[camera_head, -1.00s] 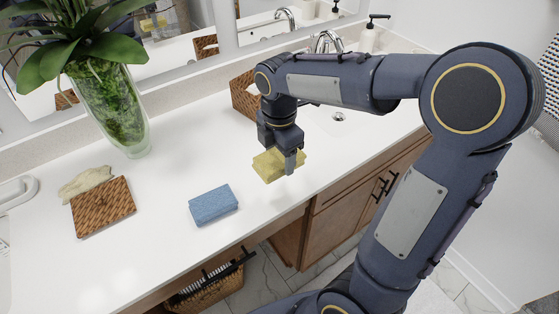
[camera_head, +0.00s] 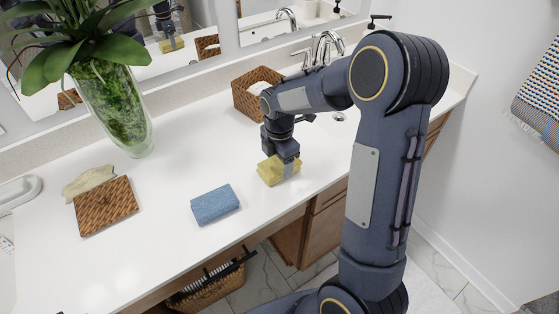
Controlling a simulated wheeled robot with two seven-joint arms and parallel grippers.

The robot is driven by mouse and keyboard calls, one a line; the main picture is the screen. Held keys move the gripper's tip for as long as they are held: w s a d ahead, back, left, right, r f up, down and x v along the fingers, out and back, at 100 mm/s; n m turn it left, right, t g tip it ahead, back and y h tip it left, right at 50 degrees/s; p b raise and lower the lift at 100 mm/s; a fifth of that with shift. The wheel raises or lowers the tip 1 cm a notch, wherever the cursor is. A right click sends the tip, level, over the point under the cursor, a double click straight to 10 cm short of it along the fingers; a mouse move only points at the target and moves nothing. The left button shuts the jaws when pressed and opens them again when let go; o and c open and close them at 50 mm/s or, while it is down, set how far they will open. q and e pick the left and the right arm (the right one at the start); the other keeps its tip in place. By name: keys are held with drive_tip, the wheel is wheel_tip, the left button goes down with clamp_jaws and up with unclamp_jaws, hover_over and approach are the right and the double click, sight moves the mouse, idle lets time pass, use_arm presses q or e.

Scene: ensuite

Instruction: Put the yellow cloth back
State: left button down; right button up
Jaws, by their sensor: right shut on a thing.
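The yellow cloth (camera_head: 272,172) is a small folded block at the middle of the white counter. My right gripper (camera_head: 287,166) comes down on it from above and is shut on it. The cloth is low, at or just above the counter top; I cannot tell if it touches. A blue cloth (camera_head: 215,204) lies flat on the counter to the left and nearer the front edge, apart from the yellow one. My left gripper is not in view.
A glass plant vase (camera_head: 113,115) stands at the back. A wicker basket (camera_head: 250,97) stands behind my gripper, near the faucet (camera_head: 328,47). Counter (camera_head: 165,172) between vase and blue cloth is clear.

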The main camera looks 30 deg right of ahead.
sight(279, 163)
drive_tip(key=shift+f, duration=0.1)
drive_tip(key=shift+f, duration=0.15)
drive_tip(key=o, duration=0.9)
drive_tip(key=shift+o, duration=0.2)
wheel_tip(279, 163, up, 12)
drive_tip(key=s+a+m+t+y, duration=0.2)
drive_tip(key=s+a+m, duration=0.1)
drive_tip(key=s+m, duration=0.7)
drive_tip(key=s+a+m+t+y, duration=0.1)
drive_tip(key=s+a+m+t, duration=0.2)
drive_tip(key=s+m, duration=0.7)
drive_tip(key=shift+s+a+r+m+t+y, duration=0.35)
drive_tip(key=shift+s+a, duration=0.4)
drive_tip(key=shift+s, duration=0.35)
